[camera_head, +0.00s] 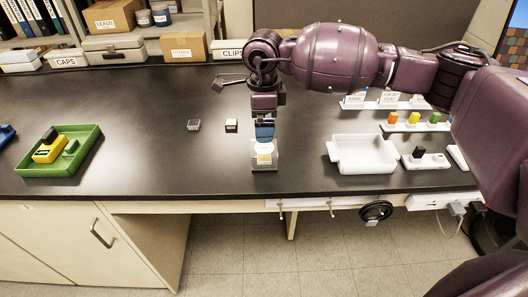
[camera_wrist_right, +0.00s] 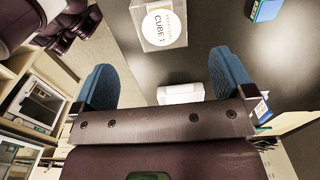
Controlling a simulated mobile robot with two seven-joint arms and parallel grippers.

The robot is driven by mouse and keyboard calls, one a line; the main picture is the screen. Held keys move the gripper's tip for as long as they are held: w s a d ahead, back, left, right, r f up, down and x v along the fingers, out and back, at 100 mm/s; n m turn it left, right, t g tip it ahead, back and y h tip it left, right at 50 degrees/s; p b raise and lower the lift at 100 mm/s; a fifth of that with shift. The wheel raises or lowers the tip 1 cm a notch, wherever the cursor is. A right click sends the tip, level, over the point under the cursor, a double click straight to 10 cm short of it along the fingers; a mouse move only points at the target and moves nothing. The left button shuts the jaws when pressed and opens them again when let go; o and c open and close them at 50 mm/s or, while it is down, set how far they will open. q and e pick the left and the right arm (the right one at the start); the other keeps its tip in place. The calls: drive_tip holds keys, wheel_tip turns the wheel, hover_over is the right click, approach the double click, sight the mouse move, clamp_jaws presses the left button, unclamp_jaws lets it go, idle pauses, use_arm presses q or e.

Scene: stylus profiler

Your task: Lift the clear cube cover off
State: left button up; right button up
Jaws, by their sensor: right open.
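The clear cube cover (camera_head: 256,162) stands on the black bench near its front edge, with a round white label above and something yellowish low inside. In the right wrist view the clear cover (camera_wrist_right: 179,38) shows its label reading "CUBE 1", beyond the fingertips. My right gripper (camera_head: 264,132) points down right above the cover, its blue fingers overlapping the cover's top in the head view. In the wrist view the right gripper (camera_wrist_right: 164,70) has its blue fingers wide apart with nothing between them. I cannot tell the exact gap to the cover. My left gripper is not in view.
Two small blocks, a dark one (camera_head: 194,125) and a white-and-black one (camera_head: 232,125), sit left of the cover. A green tray (camera_head: 82,160) is far left.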

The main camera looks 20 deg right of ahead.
sight(264, 147)
wheel_tip(264, 147, down, 9)
drive_tip(key=shift+w+f, duration=0.1)
drive_tip(key=shift+f, duration=0.1)
idle(0.4)
drive_tip(key=shift+c, duration=0.3)
drive_tip(key=c, duration=0.9)
drive_tip(key=shift+r, duration=0.1)
wheel_tip(264, 147, up, 20)
